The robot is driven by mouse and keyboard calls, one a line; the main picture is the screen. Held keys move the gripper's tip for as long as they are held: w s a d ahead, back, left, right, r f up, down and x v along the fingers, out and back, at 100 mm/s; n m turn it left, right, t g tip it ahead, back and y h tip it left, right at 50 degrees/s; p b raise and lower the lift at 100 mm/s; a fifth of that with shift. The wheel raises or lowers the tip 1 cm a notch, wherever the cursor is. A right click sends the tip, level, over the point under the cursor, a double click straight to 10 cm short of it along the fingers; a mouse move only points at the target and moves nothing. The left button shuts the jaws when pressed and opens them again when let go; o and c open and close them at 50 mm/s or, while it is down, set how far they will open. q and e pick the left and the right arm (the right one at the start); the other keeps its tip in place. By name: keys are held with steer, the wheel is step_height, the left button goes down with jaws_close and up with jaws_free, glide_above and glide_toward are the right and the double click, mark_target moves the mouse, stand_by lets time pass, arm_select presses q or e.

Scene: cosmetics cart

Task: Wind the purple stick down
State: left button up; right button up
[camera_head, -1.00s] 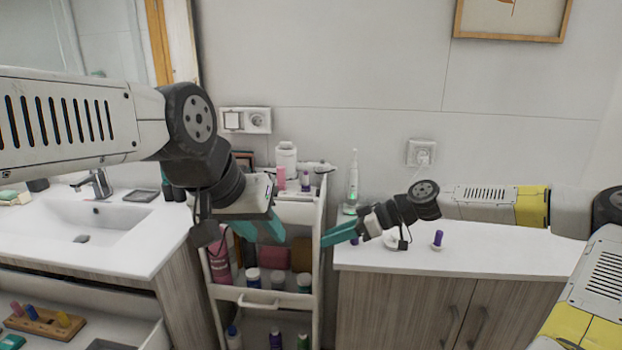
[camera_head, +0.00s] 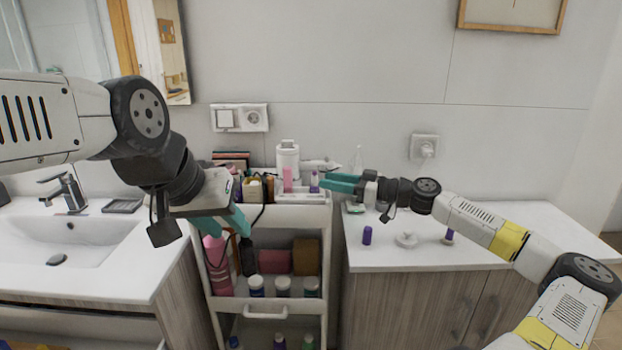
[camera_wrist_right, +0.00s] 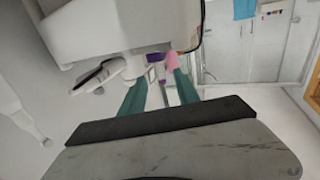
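The purple stick (camera_head: 314,181) stands upright on the cart's top tray, right of a pink stick (camera_head: 288,180). Its upper part looks pale and its lower part purple. My right gripper (camera_head: 325,184) is level with it, coming from the right, with its fingertips close beside it. In the right wrist view its teal fingers (camera_wrist_right: 158,82) are apart, with purple (camera_wrist_right: 153,57) just beyond the tips and pink (camera_wrist_right: 172,60) near the right finger. Contact cannot be told. My left gripper (camera_head: 222,228) is open and empty in front of the cart's left side.
A white bottle (camera_head: 288,158) stands behind the sticks. The cart's middle shelf (camera_head: 268,300) holds several jars and bottles. On the right counter (camera_head: 480,255) are a purple cap (camera_head: 367,235), a white round piece (camera_head: 406,240) and another purple piece (camera_head: 449,236).

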mark_target(315, 185)
steer(key=x, duration=0.5)
steer(key=shift+a, duration=0.1)
jaws_close()
